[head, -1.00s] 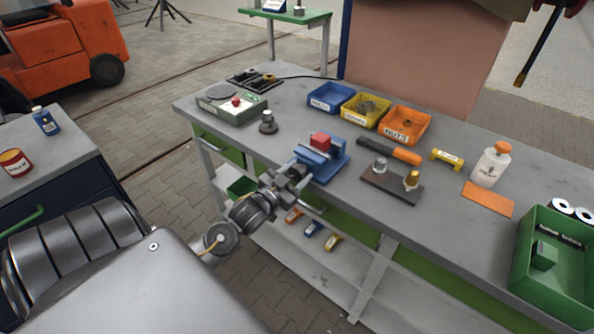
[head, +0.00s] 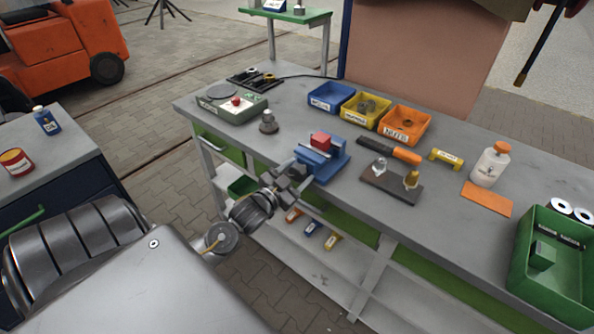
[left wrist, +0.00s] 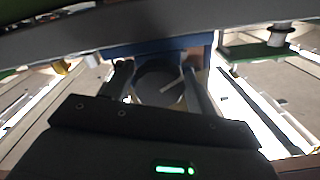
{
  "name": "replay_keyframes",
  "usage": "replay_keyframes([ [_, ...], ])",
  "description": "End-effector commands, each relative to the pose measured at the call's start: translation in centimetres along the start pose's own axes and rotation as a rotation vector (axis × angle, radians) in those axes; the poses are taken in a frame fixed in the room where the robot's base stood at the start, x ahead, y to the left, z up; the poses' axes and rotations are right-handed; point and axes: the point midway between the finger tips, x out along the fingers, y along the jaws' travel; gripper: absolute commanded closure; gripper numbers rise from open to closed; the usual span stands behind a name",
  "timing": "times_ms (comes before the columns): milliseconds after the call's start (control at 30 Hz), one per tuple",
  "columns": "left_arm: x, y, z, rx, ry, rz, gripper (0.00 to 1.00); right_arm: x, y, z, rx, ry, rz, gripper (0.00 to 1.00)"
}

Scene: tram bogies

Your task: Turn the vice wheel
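The blue vice (head: 323,163) stands on the front edge of the grey workbench, with a red block (head: 320,140) at its jaws. My left gripper (head: 290,181) is at the front of the vice and hides the wheel in the head view. In the left wrist view the dark round vice wheel (left wrist: 158,84) with a pale bar lies between the two fingers of my left gripper (left wrist: 160,88). The fingers lie close against both sides of the wheel and look shut on it.
Blue, yellow and orange bins (head: 404,124) stand behind the vice. A dark plate (head: 391,188) with two small parts and an orange-handled tool (head: 405,155) lie to its right. A grey-green box (head: 231,107) is on the left. A green crate (head: 553,262) is at far right.

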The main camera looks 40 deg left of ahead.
Motion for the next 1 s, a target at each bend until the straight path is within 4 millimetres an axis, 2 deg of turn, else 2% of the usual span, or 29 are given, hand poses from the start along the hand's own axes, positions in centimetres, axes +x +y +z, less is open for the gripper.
replay_keyframes([
  [267, -0.5, 0.1, 0.1, 0.0, 0.0, 0.001, 0.43, 0.2, 0.0, 0.0, 0.0, 0.0, 0.0, 0.64],
  [367, -1.7, 0.1, 0.2, 0.0, -0.002, 0.002, 0.43, 0.5, 0.0, 0.1, 0.0, 0.0, 0.0, 0.64],
  [700, -8.3, 0.1, 0.3, 0.0, -0.002, 0.002, 0.43, 1.9, 0.0, 0.2, 0.0, 0.0, 0.0, 0.64],
  [833, -9.9, 0.1, 0.2, -0.001, -0.002, 0.001, 0.43, 2.2, 0.0, 0.2, -0.001, 0.0, 0.001, 0.64],
  [1000, -10.8, 0.0, 0.1, 0.0, 0.0, 0.0, 0.43, 2.3, 0.0, 0.2, -0.001, -0.001, 0.001, 0.64],
])
